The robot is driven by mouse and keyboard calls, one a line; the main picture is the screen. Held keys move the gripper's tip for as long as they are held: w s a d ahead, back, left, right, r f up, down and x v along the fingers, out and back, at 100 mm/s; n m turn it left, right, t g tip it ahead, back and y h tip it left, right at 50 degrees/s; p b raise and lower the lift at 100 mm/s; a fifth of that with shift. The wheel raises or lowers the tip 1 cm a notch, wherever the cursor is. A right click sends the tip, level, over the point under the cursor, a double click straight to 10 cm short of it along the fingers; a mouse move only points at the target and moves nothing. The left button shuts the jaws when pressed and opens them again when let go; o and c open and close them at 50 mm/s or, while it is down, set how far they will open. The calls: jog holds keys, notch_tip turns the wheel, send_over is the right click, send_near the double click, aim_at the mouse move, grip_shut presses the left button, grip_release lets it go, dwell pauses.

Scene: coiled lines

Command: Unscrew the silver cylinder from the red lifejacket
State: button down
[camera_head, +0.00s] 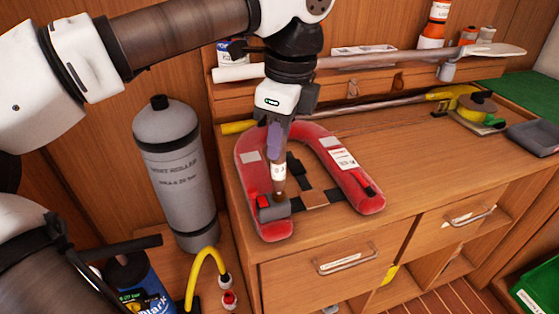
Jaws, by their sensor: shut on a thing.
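The red lifejacket (250,172) lies flat on the wooden bench, a U shape with its open end toward me. A grey fitting (272,211) with a red part sits on its left arm. My gripper (281,128) points down above the lifejacket and is shut on a slim, shiny, upright cylinder (279,172) with a white label, which I take to be the silver cylinder. Its surface shows brown and purple tones. Its lower end meets the grey fitting in the picture; I cannot tell whether they are still joined. My gripper partly hides its upper end.
A large grey tank (170,165) stands left of the bench, with a blue container (143,285) and a yellow hose (206,262) in front. A long pole (370,106) lies behind the lifejacket. A yellow reel (478,107) and grey tray (532,137) are right. Bench space right of the lifejacket is clear.

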jog(key=shift+r, duration=0.2)
jog(key=shift+r+p, duration=2.1)
jog(key=shift+r, duration=0.4)
jog(key=shift+f, duration=0.1)
